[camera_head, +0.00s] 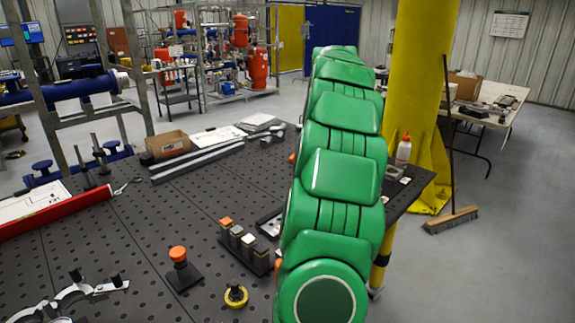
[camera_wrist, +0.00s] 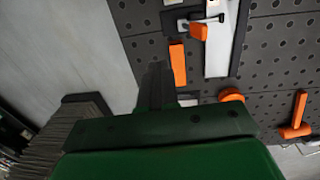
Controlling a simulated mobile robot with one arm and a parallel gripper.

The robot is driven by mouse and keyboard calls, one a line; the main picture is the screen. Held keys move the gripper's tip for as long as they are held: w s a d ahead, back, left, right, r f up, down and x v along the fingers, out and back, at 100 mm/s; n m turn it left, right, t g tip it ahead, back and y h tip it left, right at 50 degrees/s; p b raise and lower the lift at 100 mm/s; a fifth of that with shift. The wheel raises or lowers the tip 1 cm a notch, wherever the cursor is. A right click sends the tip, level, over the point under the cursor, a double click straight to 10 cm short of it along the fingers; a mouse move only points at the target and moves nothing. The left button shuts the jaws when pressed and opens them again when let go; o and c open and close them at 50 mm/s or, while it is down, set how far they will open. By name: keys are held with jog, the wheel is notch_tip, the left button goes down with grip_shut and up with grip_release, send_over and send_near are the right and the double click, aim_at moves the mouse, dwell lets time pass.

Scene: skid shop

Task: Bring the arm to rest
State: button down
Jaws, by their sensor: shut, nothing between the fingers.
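My green arm (camera_head: 335,170) stretches forward from the bottom of the head view, over the right side of the black perforated table (camera_head: 130,235). Its far end hides my gripper in that view. In the wrist view my gripper (camera_wrist: 155,85) shows as dark fingers closed together, with nothing between them. The fingers appear over or near the table's edge, beside a small orange block (camera_wrist: 178,62). I cannot tell their height above it.
A black rack of small blocks (camera_head: 246,250), an orange-topped stand (camera_head: 181,268) and a yellow ring-shaped piece (camera_head: 236,295) stand on the table left of my arm. A yellow column (camera_head: 420,90) and a broom (camera_head: 451,219) are close on the right. Open floor (camera_head: 510,240) lies beyond.

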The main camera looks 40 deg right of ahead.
jog(key=a+r+n, duration=0.3)
jog(key=a+n, duration=0.7)
jog(key=a, duration=2.4)
jog(key=s+a+f+n, duration=0.4)
jog(key=s+a, duration=0.5)
jog(key=s, duration=0.1)
jog(key=s+a+f+n+g, duration=0.1)
jog(key=s+a+f+n, duration=0.3)
jog(key=s+a, duration=0.5)
jog(key=shift+s+a, duration=0.2)
jog(key=shift+s, duration=1.05)
